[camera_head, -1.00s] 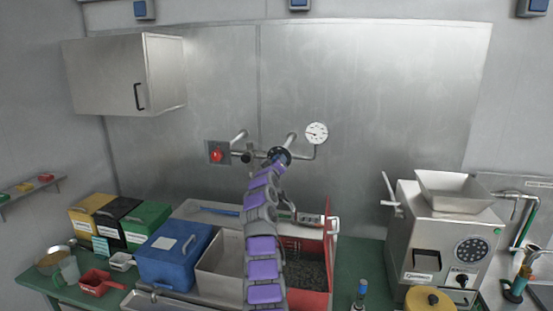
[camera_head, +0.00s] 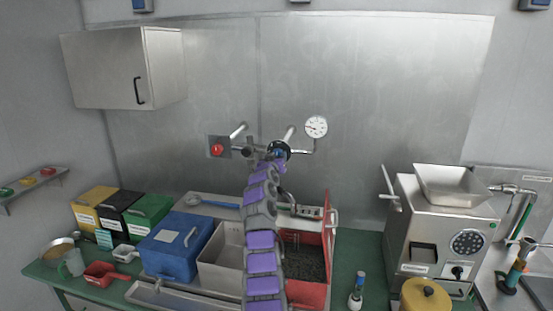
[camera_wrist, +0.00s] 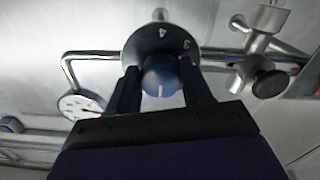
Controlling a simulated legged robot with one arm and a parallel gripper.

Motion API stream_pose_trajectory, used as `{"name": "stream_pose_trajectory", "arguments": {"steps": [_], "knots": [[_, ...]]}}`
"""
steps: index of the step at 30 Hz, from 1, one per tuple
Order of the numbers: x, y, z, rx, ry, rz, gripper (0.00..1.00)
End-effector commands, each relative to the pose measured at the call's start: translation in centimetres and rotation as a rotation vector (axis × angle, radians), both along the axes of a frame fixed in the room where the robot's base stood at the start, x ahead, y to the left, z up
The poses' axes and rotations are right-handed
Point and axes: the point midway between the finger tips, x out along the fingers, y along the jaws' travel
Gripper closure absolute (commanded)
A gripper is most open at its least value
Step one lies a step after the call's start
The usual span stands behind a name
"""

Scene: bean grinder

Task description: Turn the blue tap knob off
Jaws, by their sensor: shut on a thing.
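The blue tap knob (camera_wrist: 162,78) shows in the wrist view, with a white mark on its face. It sits in front of a dark round dial (camera_wrist: 150,42) bearing white numbers; 3 and 4 can be read. My gripper (camera_wrist: 164,88) has a dark finger on each side of the knob and is shut on it. In the head view the dial (camera_head: 279,149) is on the wall pipe, at the far end of my purple-and-grey arm. The knob there is small and mostly hidden by my arm and gripper.
A white pressure gauge (camera_head: 316,126) is right of the dial. A red button (camera_head: 216,150) and a pipe valve (camera_wrist: 268,82) are close by. Below are a blue bin (camera_head: 172,262), a grey bin (camera_head: 222,270), a red bin (camera_head: 330,250) and a grinder (camera_head: 440,235).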

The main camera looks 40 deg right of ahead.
Motion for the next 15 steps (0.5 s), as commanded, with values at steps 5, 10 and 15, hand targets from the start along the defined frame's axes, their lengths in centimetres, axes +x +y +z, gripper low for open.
{"name": "stream_pose_trajectory", "arguments": {"steps": [5, 10, 15], "knots": [[0.07, -0.11, -0.82, 0.009, 0.011, -0.002, 0.81], [0.09, -0.08, -0.8, 0.009, 0.01, -0.002, 0.45], [0.01, -0.05, -0.45, 0.005, 0.007, -0.001, 0.29]]}}
